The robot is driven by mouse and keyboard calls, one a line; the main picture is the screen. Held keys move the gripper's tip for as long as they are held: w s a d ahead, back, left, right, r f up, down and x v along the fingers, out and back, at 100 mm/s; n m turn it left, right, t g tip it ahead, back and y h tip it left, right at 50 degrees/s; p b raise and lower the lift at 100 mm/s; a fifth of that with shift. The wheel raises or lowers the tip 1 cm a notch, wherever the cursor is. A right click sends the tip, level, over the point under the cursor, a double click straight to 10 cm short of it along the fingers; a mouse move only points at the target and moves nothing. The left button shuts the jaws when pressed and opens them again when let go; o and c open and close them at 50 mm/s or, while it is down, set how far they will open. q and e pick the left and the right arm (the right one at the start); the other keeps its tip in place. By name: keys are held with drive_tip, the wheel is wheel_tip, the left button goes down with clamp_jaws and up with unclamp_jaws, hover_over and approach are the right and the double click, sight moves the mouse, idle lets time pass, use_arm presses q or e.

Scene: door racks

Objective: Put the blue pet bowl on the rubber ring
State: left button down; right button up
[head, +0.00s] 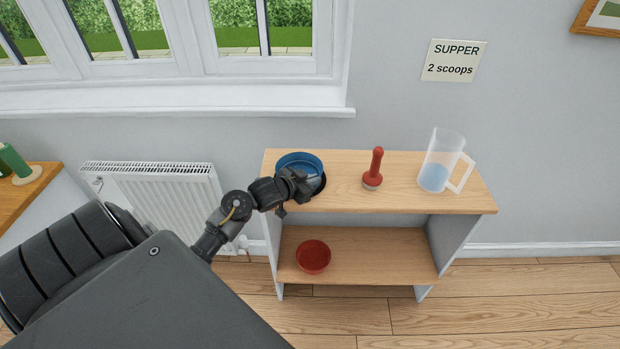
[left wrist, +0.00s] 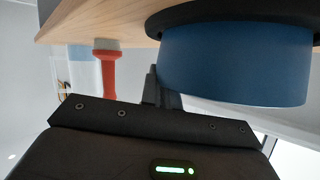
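The blue pet bowl (head: 298,160) is at the left end of the wooden shelf top. The black rubber ring (head: 321,186) shows beneath it, mostly covered. In the left wrist view, where the scene is upside down, the blue bowl (left wrist: 235,65) meets the black ring (left wrist: 230,15) with no clear gap. My left gripper (head: 296,187) is at the bowl's near side. Its fingers (left wrist: 160,90) are beside the bowl's wall in the wrist view. Whether they pinch the rim is hidden. My right gripper is not in view.
A red-handled tool (head: 374,168) stands mid-shelf, with a clear measuring jug (head: 438,165) holding blue contents farther right. A red bowl (head: 313,256) sits on the lower shelf (head: 375,255). A radiator (head: 160,190) is left of the rack. A "SUPPER 2 scoops" sign (head: 454,60) hangs above.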

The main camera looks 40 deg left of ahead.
use_arm(q)
drive_tip(key=c, duration=1.6)
unclamp_jaws()
drive_tip(key=shift+c, duration=0.2)
drive_tip(key=shift+r, duration=0.1)
drive_tip(key=v, duration=1.2)
